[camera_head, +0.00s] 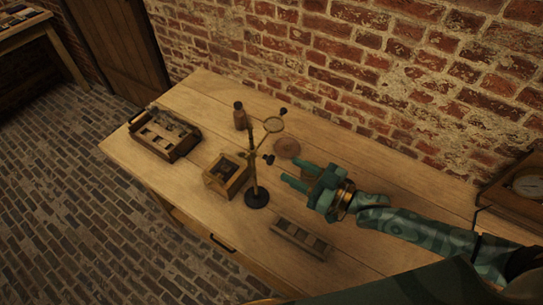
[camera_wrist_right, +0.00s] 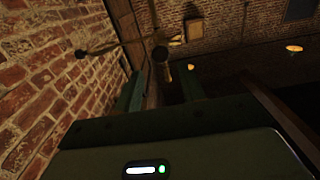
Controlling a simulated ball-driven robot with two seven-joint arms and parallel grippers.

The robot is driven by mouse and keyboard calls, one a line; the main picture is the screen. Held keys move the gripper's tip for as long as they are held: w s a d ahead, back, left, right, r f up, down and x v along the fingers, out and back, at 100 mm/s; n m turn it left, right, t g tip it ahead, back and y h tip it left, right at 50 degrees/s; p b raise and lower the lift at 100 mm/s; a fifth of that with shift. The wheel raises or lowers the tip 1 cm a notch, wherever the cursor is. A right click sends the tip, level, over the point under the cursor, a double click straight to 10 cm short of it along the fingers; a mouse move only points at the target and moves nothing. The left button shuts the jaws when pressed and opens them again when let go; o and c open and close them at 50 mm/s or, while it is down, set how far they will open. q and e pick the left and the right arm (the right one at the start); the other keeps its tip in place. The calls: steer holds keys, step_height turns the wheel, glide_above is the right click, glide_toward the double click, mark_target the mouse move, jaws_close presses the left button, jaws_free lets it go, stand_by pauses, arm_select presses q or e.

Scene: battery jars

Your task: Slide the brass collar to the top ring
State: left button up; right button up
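A retort stand with a round black base (camera_head: 257,199) and an upright rod (camera_head: 252,176) stands mid-table. A ring (camera_head: 273,124) sticks out near its top, with dark knobs beside it. A clamp with a dark knob (camera_head: 268,158) sits lower on the rod; I cannot clearly tell the brass collar from it. My right gripper (camera_head: 294,172) is open and empty, just right of the rod, fingers pointing at it. In the right wrist view, the stand's dark knob (camera_wrist_right: 160,53) shows between and beyond the fingertips. My left gripper is not in view.
A tray (camera_head: 165,134) is at the left. Brick wall runs behind.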

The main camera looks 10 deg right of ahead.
mark_target(273, 161)
steer(key=x, duration=0.6)
steer(key=shift+w+a, duration=0.2)
steer(key=shift+a, duration=0.1)
steer(key=shift+w+a, duration=0.3)
steer(key=shift+w, duration=0.05)
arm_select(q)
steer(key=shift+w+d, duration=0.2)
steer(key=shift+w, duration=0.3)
arm_select(e)
steer(key=shift+c, duration=0.3)
jaws_close()
step_height(273, 161, up, 5)
steer(key=p, duration=0.4)
steer(key=shift+f, duration=0.5)
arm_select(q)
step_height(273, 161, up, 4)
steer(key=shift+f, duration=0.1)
arm_select(e)
steer(key=shift+o, duration=0.3)
jaws_free()
